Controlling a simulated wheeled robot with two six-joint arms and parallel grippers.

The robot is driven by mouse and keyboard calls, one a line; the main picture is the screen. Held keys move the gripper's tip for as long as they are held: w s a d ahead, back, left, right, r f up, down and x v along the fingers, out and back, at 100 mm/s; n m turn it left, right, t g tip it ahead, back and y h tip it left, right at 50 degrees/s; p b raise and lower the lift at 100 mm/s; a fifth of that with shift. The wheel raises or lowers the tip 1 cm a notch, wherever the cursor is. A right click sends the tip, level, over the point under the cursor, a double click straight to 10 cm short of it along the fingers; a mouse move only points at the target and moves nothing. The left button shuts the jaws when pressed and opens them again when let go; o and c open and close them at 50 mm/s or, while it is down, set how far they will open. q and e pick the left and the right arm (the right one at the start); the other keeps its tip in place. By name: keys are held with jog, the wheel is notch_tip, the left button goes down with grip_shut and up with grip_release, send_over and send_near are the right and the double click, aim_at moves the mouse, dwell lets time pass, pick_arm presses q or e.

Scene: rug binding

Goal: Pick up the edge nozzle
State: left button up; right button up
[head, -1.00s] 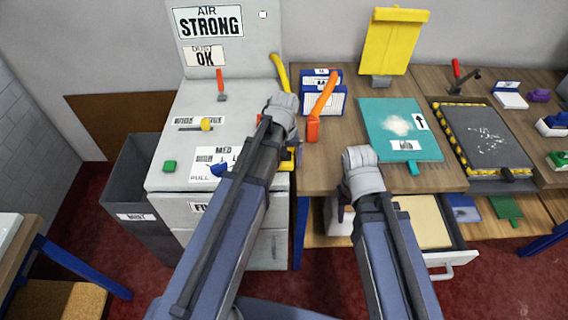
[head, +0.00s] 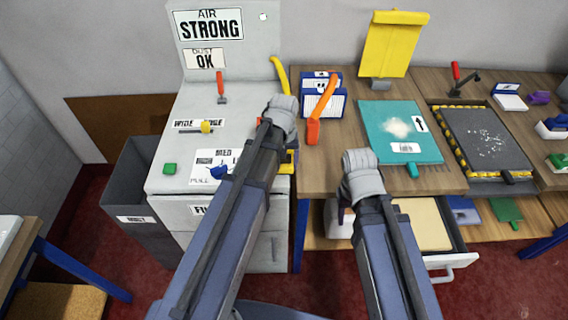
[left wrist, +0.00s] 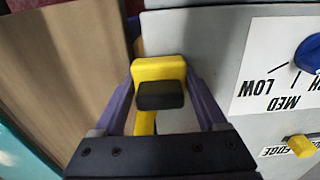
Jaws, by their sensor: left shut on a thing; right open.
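My left gripper (left wrist: 160,88) is shut on a yellow piece with a black block on its face (left wrist: 160,72). In the left wrist view the piece sits between the purple fingers, with a narrow yellow part running down from it. In the head view the yellow piece (head: 288,167) shows in part beside my left arm, at the right side of the grey machine; my arm hides the rest. I cannot tell from its shape whether it is the edge nozzle. My right gripper (head: 344,213) is open, at the table's front edge above the drawer, its fingers mostly hidden.
The grey machine (head: 180,150) carries a yellow slider knob (head: 206,127) and a blue dial (head: 219,172). An orange tool (head: 319,108) leans by blue labelled boxes (head: 338,103). A teal board (head: 385,128) lies on the wooden table (head: 320,177). An open drawer (head: 425,228) sticks out below.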

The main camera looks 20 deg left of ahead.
pick_arm(q)
jog(key=shift+r, duration=0.15)
notch_tip(320, 180, up, 10)
jog(key=p, duration=1)
jog(key=o, duration=1)
jog(key=shift+c, duration=0.2)
jog(key=c, duration=0.7)
